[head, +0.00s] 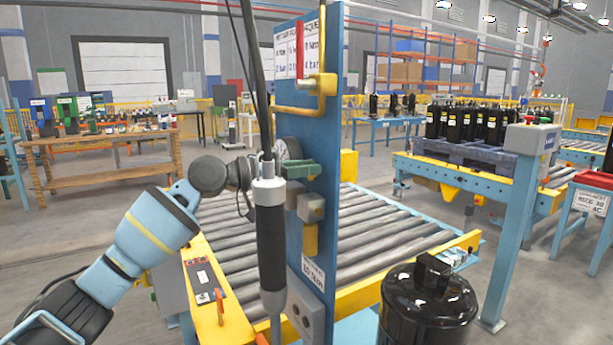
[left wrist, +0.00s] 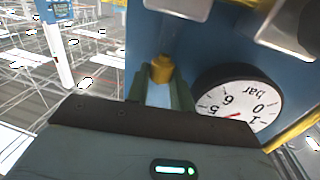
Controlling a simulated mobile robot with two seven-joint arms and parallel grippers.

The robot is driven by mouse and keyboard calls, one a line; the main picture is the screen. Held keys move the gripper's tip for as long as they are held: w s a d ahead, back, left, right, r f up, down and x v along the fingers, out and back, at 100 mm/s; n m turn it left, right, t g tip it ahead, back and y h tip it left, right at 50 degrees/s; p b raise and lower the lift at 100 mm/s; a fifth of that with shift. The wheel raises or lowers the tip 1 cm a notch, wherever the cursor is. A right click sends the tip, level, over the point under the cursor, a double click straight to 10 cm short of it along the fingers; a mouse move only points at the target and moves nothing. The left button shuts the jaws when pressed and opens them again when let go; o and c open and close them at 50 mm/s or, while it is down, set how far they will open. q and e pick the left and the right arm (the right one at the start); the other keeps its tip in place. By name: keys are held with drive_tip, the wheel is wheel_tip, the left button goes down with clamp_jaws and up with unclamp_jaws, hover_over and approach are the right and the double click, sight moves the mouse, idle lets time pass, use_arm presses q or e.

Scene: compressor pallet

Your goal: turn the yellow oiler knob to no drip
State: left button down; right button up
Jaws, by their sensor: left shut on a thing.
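The yellow oiler knob (left wrist: 161,68) is small and sits against the blue panel in the left wrist view. My left gripper (left wrist: 160,88) has its green fingers on either side of the knob and is shut on it. In the head view my left gripper (head: 301,170) reaches the blue panel (head: 335,130) from the left, with the knob hidden by the fingers. The pressure gauge (left wrist: 240,102) is right beside the gripper in the wrist view, upside down; in the head view the gauge (head: 291,149) is partly covered. My right gripper is not in view.
A black hand tool (head: 270,235) hangs on a cable in front of my left gripper. Grey blocks (head: 311,207) are mounted below the fingers. A roller conveyor (head: 390,240) runs behind the panel. A black compressor (head: 428,305) stands at the front right.

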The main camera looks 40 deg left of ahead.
use_arm(q)
drive_tip(key=c, duration=1.2)
unclamp_jaws()
drive_tip(key=shift+c, duration=0.2)
use_arm(e)
drive_tip(key=shift+s+d+f, duration=0.1)
drive_tip(key=shift+s, duration=0.25)
use_arm(q)
drive_tip(key=shift+a+r, duration=0.1)
